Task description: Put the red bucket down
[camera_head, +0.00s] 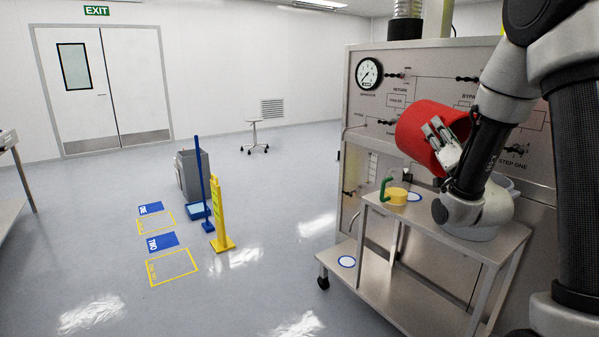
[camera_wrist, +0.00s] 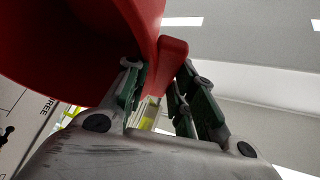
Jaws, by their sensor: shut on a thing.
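The red bucket (camera_head: 420,128) is held up in the air above the metal cart (camera_head: 452,233), in front of the panel. It is tilted on its side. My gripper (camera_head: 443,140) is shut on the bucket. In the wrist view the bucket (camera_wrist: 95,35) fills the upper left, and my gripper's fingers (camera_wrist: 160,95) stand on either side of a red part at its edge. The far side of the bucket is hidden.
A yellow object with a green handle (camera_head: 396,195) stands on the cart's top. The pressure panel (camera_head: 425,85) rises behind.

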